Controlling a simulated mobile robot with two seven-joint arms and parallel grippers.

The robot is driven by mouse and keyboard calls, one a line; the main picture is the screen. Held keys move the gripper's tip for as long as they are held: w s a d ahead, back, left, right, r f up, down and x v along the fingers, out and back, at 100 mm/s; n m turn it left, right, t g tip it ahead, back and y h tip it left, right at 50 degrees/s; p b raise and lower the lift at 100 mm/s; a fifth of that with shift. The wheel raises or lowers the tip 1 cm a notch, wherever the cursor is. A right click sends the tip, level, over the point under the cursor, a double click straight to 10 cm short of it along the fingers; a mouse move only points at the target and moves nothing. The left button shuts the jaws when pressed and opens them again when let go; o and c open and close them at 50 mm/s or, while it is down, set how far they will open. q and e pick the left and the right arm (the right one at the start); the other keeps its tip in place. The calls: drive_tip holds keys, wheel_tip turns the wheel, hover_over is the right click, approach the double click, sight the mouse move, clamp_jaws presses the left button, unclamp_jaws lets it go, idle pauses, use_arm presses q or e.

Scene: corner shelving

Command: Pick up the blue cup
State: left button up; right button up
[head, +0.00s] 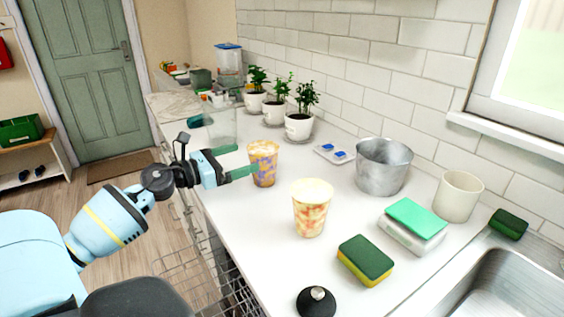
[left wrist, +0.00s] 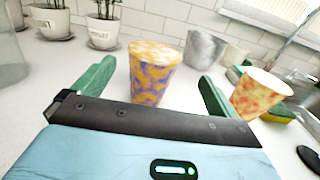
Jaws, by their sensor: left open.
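The blue cup (head: 264,160) is a patterned orange and blue-purple cup standing upright on the white counter. In the left wrist view the cup (left wrist: 154,75) stands in the gap between my two green fingers. My left gripper (head: 244,160) is open and level with the cup, reaching in from the left, its fingertips close to the cup's sides. I cannot tell whether either finger touches it. My left gripper (left wrist: 155,80) also shows from its wrist. My right gripper is not in view.
A red-yellow patterned cup (head: 311,208) stands nearby toward the front. A metal pot (head: 383,167), a clear container (head: 222,126), potted plants (head: 299,125), a sponge (head: 365,261) and a cream mug (head: 458,196) share the counter. An open wire rack (head: 190,265) is below.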

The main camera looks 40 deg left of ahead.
sight(276, 144)
use_arm(q)
drive_tip(key=shift+w, duration=0.3)
drive_tip(key=shift+s, duration=0.15)
drive_tip(key=shift+r, duration=0.15)
drive_tip(key=shift+w+d, duration=0.1)
drive_tip(key=shift+w, duration=0.25)
drive_tip(key=shift+x, duration=0.8)
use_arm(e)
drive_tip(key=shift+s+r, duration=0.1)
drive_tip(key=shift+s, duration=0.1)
use_arm(q)
drive_tip(key=shift+a+p+x, duration=0.2)
drive_tip(key=shift+p+x, duration=0.1)
drive_tip(key=shift+x, duration=0.65)
drive_tip(key=shift+a+p+x, duration=0.2)
drive_tip(key=shift+p+x, duration=0.1)
drive_tip(key=shift+x, duration=1.5)
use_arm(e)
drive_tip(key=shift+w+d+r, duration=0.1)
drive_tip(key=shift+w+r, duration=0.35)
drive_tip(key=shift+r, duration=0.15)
